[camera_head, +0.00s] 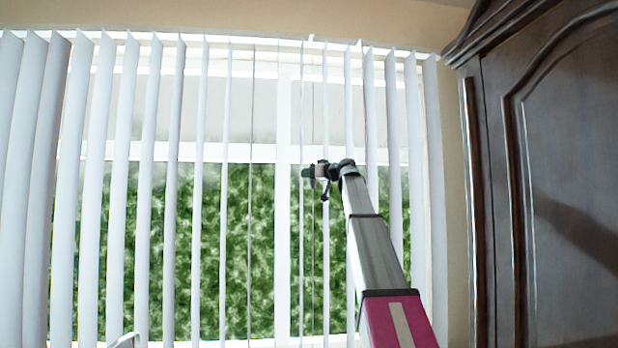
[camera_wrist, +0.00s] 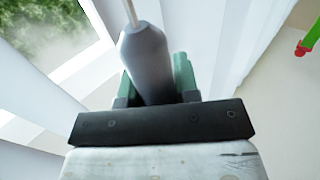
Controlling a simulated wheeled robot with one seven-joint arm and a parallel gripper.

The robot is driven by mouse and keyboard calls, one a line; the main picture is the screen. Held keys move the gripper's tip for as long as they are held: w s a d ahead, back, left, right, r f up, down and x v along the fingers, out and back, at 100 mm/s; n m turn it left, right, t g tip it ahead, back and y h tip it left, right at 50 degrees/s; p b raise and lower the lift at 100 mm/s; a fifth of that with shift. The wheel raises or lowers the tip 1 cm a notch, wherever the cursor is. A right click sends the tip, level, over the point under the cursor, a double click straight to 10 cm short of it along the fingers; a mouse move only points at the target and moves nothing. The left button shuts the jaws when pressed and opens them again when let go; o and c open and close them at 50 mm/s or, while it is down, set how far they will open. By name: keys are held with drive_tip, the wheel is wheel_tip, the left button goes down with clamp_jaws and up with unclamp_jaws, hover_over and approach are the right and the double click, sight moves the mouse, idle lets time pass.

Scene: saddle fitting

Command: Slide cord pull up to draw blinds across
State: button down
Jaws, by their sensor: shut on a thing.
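The cord pull (camera_wrist: 145,62) is a grey tapered piece with a thin pale cord (camera_wrist: 130,12) leaving its narrow top in the wrist view. My gripper (camera_wrist: 155,88) is shut on it, with a green finger on either side. In the head view my gripper (camera_head: 316,172) is raised in front of the window, right of centre, and the cord pull is too small to make out there. The vertical blinds (camera_head: 112,190) hang as separate white slats, turned mostly edge-on, with wide gaps showing greenery outside.
A dark wooden cabinet (camera_head: 560,190) stands close on the right. The white window frame (camera_head: 283,240) is behind the slats. A beige wall strip (camera_head: 457,200) lies between blinds and cabinet. A small red and green thing (camera_wrist: 306,44) shows at the wrist view's right edge.

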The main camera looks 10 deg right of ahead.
drive_tip(key=shift+w+r, duration=0.1)
drive_tip(key=shift+r, duration=0.3)
drive_tip(key=c, duration=0.8)
unclamp_jaws()
drive_tip(key=shift+c, duration=0.2)
drive_tip(key=shift+f, duration=0.1)
drive_tip(key=shift+s+d+f, duration=0.1)
drive_tip(key=shift+s+d, duration=0.2)
drive_tip(key=shift+s, duration=0.1)
drive_tip(key=v, duration=1)
drive_tip(key=shift+w, duration=0.1)
